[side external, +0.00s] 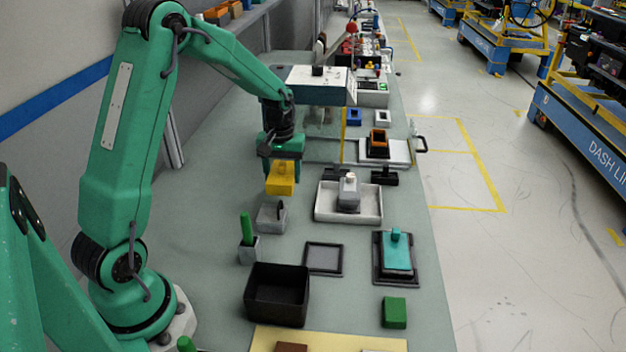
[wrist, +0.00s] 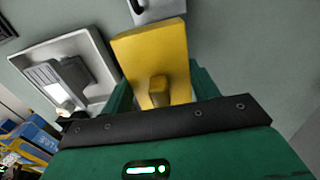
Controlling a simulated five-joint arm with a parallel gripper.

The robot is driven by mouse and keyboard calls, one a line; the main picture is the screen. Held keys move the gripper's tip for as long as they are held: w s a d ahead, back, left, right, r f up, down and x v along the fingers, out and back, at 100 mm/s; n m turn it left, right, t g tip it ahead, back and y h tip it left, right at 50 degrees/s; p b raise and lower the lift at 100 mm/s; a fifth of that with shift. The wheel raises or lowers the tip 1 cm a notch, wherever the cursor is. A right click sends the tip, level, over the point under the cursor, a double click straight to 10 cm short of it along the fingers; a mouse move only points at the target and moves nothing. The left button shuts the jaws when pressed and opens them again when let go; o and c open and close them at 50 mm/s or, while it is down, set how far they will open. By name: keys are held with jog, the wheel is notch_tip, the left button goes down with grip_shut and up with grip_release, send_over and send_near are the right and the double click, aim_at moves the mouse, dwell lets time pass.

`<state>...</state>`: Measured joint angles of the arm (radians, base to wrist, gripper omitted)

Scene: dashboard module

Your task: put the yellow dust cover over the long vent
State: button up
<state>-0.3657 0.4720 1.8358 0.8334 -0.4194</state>
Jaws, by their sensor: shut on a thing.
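The yellow dust cover (side external: 280,178) is a box-shaped piece with a small knob, held in my gripper (side external: 280,160) above the bench. In the wrist view the yellow cover (wrist: 155,55) sits between my two green fingers (wrist: 160,92), its knob towards my palm. A grey part with a lighter top (side external: 349,190) stands in a white tray (side external: 330,213), right of the cover. It also shows in the wrist view (wrist: 60,78), left of the cover. I cannot tell for certain whether this part is the long vent.
A grey block (side external: 271,217) lies in front of the held cover. Black parts (side external: 384,177) stand behind the white tray. Nearer are a black open bin (side external: 277,295), a flat dark tray (side external: 323,258), a teal-topped part (side external: 397,250) and a green block (side external: 394,312).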

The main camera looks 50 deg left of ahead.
jog(key=d+r, duration=0.4)
jog(key=d, duration=0.3)
jog(key=shift+s+d+r, duration=0.2)
jog(key=shift+s+d, duration=0.05)
jog(key=shift+s, duration=0.1)
jog(key=shift+w, duration=0.1)
notch_tip(320, 180, up, 3)
send_over(350, 188)
jog(key=shift+f, duration=0.1)
dwell(0.6)
jog(key=shift+f, duration=0.25)
jog(key=shift+f, duration=2.65)
jog(key=shift+f, duration=1.3)
jog(key=o, duration=1.1)
jog(key=shift+c, duration=0.2)
jog(key=shift+r, duration=0.1)
